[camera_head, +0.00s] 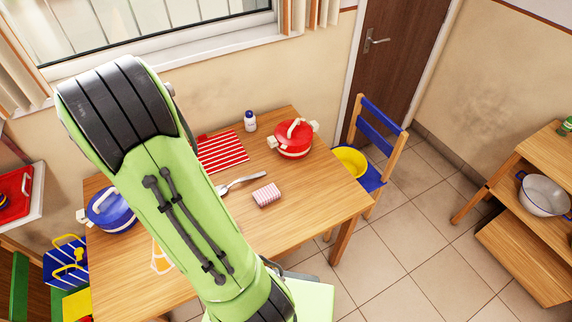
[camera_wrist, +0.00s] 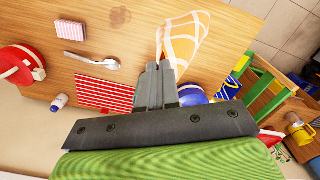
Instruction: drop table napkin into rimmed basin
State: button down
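The table napkin (camera_wrist: 186,42) is an orange cloth with white lines. In the wrist view it fans out from my fingertips and narrows where it meets them; in the head view only a strip of it (camera_head: 161,260) shows beside my arm. My gripper (camera_wrist: 157,66) has its fingers together on the napkin's narrow end, over the table; my arm hides it in the head view. I cannot tell how much of the cloth touches the table.
The table (camera_head: 310,210) holds a red pot (camera_head: 293,139), a blue pot (camera_head: 108,212), a red-striped cloth (camera_head: 222,152), a spoon-like utensil (camera_head: 240,182), a pink striped block (camera_head: 266,195) and a bottle (camera_head: 250,121). A blue chair (camera_head: 372,178) carries a yellow bowl (camera_head: 350,160). Tiled floor separates table and shelf.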

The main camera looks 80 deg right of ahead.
aim_at(355, 161)
jog(key=z, duration=3.4)
